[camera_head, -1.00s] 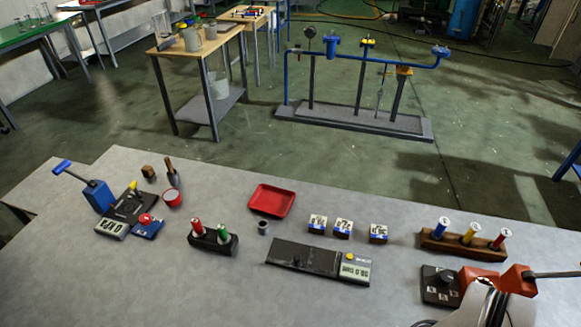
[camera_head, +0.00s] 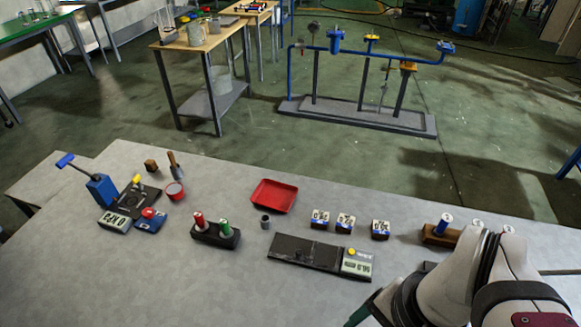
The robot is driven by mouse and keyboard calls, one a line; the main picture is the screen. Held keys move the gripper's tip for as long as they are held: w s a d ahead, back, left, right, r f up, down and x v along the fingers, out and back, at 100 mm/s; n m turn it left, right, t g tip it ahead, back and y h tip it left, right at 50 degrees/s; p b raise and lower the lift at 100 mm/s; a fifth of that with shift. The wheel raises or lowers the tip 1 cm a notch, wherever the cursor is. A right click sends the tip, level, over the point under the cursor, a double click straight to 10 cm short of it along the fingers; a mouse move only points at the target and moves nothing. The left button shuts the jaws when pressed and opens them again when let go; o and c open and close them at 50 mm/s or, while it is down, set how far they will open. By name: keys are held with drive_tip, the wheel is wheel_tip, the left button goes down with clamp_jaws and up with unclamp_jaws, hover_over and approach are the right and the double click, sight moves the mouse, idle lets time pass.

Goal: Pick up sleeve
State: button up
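A small grey hollow cylinder, which looks like the sleeve (camera_head: 266,222), stands upright on the grey table just below the red tray. Nothing touches it. My arm comes in at the lower right, well to the right of the cylinder. The arm's end runs off the bottom edge of the picture, so my gripper's fingers are not in view.
A red tray (camera_head: 273,196) lies behind the sleeve. A dark holder (camera_head: 212,239) with a red and a green cylinder stands to its left, and a flat black device (camera_head: 303,252) with a display to its right. Several labelled blocks (camera_head: 345,224) stand further right. Open table lies in front.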

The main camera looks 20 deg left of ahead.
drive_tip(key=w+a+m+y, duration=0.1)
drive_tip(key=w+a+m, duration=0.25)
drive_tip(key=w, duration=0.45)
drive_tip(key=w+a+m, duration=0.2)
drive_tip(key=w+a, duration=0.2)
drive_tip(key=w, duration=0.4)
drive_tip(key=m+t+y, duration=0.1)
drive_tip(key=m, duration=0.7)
approach(266, 218)
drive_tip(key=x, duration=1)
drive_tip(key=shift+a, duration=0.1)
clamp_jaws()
